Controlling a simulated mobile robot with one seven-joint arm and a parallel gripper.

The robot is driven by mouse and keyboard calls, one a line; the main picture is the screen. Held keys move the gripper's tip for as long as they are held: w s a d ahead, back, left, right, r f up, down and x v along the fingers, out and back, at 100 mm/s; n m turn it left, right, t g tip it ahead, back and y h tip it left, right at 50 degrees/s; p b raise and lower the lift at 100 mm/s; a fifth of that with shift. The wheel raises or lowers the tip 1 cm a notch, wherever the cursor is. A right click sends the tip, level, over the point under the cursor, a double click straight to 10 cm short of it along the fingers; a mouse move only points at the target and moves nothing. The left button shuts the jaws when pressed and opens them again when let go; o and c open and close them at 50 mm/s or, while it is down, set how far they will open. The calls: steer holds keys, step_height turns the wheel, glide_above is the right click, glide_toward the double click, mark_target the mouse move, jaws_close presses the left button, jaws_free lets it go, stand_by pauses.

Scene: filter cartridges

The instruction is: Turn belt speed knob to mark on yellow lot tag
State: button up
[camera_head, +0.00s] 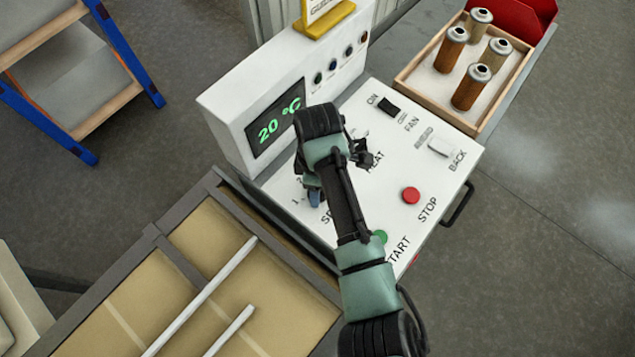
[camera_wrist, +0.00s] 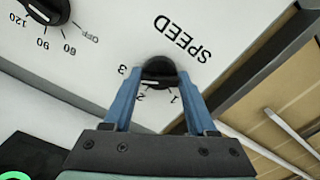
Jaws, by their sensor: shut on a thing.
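The black belt speed knob (camera_wrist: 158,72) sits on the white panel by the word SPEED, with marks 1, 2 and 3 around it in the wrist view. My gripper (camera_wrist: 156,85) has its two blue fingers on either side of the knob, shut on it. A pale line shows on the knob's near side, roughly toward 2, but its exact setting is hard to tell. In the head view my gripper (camera_head: 315,197) is at the panel's left part and hides the knob. No yellow lot tag is clearly seen; a yellow stand (camera_head: 313,30) holds a white card, cut off at the top.
A second dial (camera_wrist: 45,10) with OFF, 60, 90 and 120 is beside the knob. The panel has a red STOP button (camera_head: 411,195), a green START button (camera_head: 380,237) and switches. A display (camera_head: 275,118) reads 20 °C. Several cartridges stand in a tray (camera_head: 424,103).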

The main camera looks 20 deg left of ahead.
steer(key=shift+w+r, duration=0.1)
stand_by(0.3)
steer(key=o, duration=1.4)
steer(key=shift+c, duration=0.2)
step_height(320, 180, up, 13)
